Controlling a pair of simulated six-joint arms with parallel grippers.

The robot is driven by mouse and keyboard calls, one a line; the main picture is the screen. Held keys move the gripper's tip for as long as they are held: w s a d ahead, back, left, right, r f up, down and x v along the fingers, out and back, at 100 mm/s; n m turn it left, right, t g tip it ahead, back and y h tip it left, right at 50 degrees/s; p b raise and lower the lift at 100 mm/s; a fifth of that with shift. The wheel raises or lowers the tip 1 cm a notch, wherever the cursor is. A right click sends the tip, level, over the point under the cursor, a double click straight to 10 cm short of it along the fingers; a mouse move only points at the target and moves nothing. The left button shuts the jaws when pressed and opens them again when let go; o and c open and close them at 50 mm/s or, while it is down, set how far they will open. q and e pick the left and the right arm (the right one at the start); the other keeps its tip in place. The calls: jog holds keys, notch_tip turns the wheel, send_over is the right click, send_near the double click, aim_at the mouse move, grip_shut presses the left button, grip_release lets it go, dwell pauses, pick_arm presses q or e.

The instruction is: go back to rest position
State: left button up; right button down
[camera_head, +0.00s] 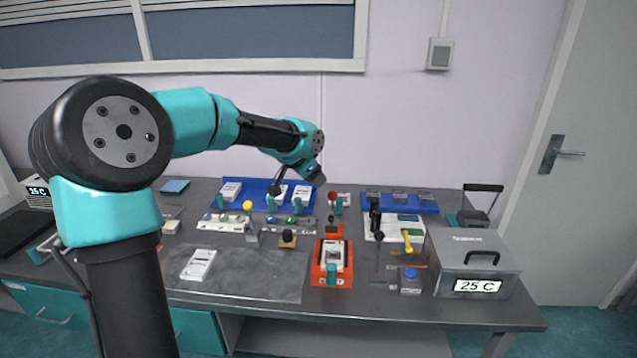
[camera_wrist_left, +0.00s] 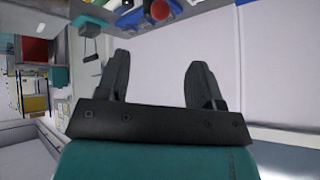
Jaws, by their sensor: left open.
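My left arm reaches in from the left across the head view, raised above the bench. Its wrist hangs in front of the blue tray at the back. My left gripper (camera_wrist_left: 160,85) shows in the left wrist view with its two dark fingers spread wide apart. Nothing is between the fingers. In the head view the gripper is small and dark, and its fingers are hard to make out. My right gripper does not show in either view.
The grey bench (camera_head: 250,285) holds a blue tray (camera_head: 262,182) at the back, an orange-red device (camera_head: 332,262) in the middle and a metal box reading 25 C (camera_head: 476,263) at the right. A white card (camera_head: 198,264) lies front left. Bare bench surrounds it.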

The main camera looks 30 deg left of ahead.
pick_arm(q)
jog(key=shift+v, duration=0.8)
